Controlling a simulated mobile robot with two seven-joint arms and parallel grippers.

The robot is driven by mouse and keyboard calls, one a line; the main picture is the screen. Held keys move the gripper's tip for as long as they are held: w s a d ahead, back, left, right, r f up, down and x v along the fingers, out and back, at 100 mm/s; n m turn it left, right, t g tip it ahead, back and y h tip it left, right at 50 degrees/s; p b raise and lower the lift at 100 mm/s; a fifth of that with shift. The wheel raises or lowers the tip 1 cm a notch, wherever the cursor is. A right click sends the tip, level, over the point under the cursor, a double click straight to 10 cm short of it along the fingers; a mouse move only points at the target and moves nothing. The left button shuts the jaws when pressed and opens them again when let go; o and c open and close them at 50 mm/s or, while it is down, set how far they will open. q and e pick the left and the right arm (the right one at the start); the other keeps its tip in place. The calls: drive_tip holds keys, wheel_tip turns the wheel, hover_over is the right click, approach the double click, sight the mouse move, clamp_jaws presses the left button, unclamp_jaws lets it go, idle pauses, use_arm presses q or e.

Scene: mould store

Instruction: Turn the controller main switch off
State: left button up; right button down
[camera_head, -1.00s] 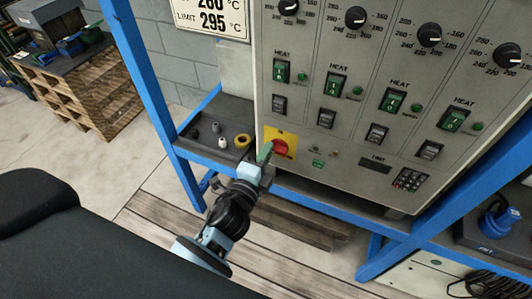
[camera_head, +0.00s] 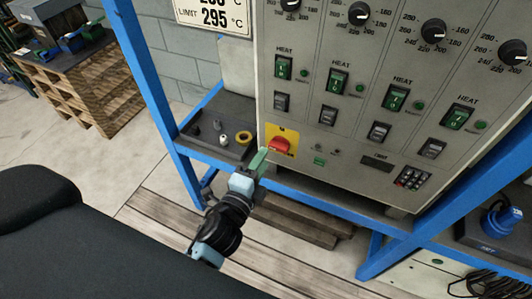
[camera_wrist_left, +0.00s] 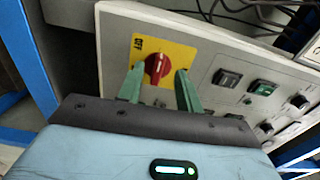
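The controller main switch (camera_head: 281,145) is a red rotary knob on a yellow plate at the lower left of the grey controller panel (camera_head: 340,140). It also shows in the left wrist view (camera_wrist_left: 156,66), with its grip bar roughly upright there. My left gripper (camera_head: 263,156) is just below and left of the switch, its green fingers pointing at the plate. In the left wrist view my left gripper (camera_wrist_left: 160,80) is open, one finger on each side of the knob in the picture. I see no contact with the knob. My right gripper is not in view.
Heat switches (camera_head: 338,82) and dials (camera_head: 359,14) fill the panel above. A dark tray (camera_head: 205,140) with small parts, including a yellow ring (camera_head: 243,138), is left of the panel. A blue frame post (camera_head: 150,80) stands left.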

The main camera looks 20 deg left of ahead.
use_arm(q)
drive_tip(key=shift+s, duration=1.95)
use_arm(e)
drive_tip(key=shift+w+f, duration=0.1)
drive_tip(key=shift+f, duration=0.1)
